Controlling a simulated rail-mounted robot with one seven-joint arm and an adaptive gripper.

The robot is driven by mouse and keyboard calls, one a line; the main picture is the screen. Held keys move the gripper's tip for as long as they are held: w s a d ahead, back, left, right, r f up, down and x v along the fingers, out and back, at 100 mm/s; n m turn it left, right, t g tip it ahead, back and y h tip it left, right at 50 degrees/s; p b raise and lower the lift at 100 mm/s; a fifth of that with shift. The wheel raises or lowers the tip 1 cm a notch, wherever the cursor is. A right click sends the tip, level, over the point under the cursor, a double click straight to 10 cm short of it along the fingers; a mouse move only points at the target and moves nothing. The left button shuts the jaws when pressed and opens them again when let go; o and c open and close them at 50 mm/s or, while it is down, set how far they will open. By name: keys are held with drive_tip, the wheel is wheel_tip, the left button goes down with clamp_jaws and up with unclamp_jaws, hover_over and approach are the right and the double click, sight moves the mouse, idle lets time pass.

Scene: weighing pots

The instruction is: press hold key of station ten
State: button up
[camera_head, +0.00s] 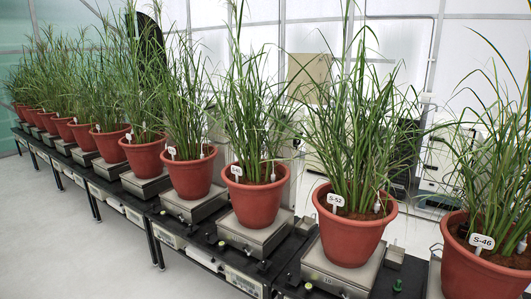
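A row of potted grasses on weighing stations runs from the far left to the near right. The station at the near right (325,279) has a flat metal scale, and its small front marking looks like 10, though it is hard to read. A terracotta pot (349,238) with tall grass and the tag S-52 (335,200) stands on it. A small green button-like part (397,285) sits at this scale's right, and another (308,286) is at its front left; I cannot tell which is the hold key. My gripper is not in view.
The pot tagged S-46 (481,270) stands at the right edge. Another pot (256,203) stands on the neighbouring scale (252,236) to the left. Tall leaves spread over the stations. The pale floor (85,240) in front of the black bench is clear.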

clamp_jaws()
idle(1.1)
